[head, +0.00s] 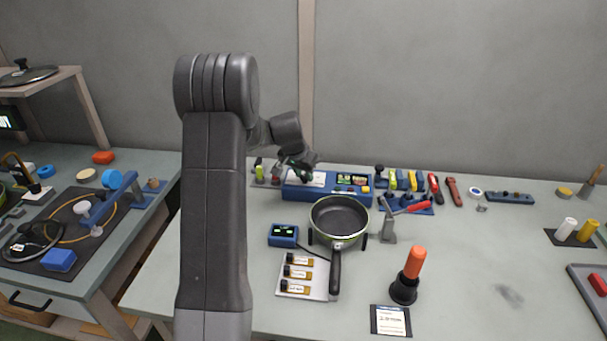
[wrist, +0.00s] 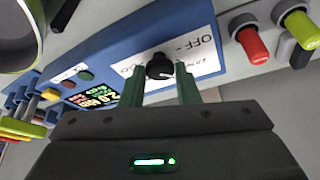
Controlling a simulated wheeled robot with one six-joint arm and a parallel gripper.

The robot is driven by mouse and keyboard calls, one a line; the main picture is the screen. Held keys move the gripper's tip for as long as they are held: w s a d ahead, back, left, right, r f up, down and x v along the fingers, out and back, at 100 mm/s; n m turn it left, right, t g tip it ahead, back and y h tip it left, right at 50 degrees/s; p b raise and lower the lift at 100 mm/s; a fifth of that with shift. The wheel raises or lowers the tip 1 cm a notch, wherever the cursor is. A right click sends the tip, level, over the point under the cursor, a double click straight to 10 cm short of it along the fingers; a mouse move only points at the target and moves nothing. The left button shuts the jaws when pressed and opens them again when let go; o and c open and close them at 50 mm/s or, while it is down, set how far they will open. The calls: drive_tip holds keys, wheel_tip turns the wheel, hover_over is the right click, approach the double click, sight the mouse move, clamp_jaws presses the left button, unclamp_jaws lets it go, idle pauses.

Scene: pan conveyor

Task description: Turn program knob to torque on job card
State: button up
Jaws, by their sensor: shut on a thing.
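The program knob (wrist: 158,72) is a small black dial on a white label plate (wrist: 205,52) of the blue controller box (head: 325,193). "OFF" is readable on the plate; the other print is too small to read. In the wrist view my gripper (wrist: 160,82) has its two green fingers on either side of the knob and is shut on it. In the head view my gripper (head: 298,168) is at the box's left end and hides the knob. The job card (head: 391,320) lies at the table's front edge, its torque figure too small to read surely.
A frying pan (head: 340,217) stands in front of the box. Tools line the back right. The table's right middle is mostly clear.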

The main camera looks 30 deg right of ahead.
drive_tip(key=o, duration=1)
drive_tip(key=shift+c, duration=0.2)
drive_tip(key=b+v, duration=0.1)
drive_tip(key=v, duration=1.3)
drive_tip(key=shift+f, duration=0.15)
drive_tip(key=p+x, duration=0.1)
drive_tip(key=x, duration=1.2)
drive_tip(key=shift+w+d+f, duration=0.1)
drive_tip(key=shift+d+f, duration=0.05)
drive_tip(key=shift+f, duration=0.15)
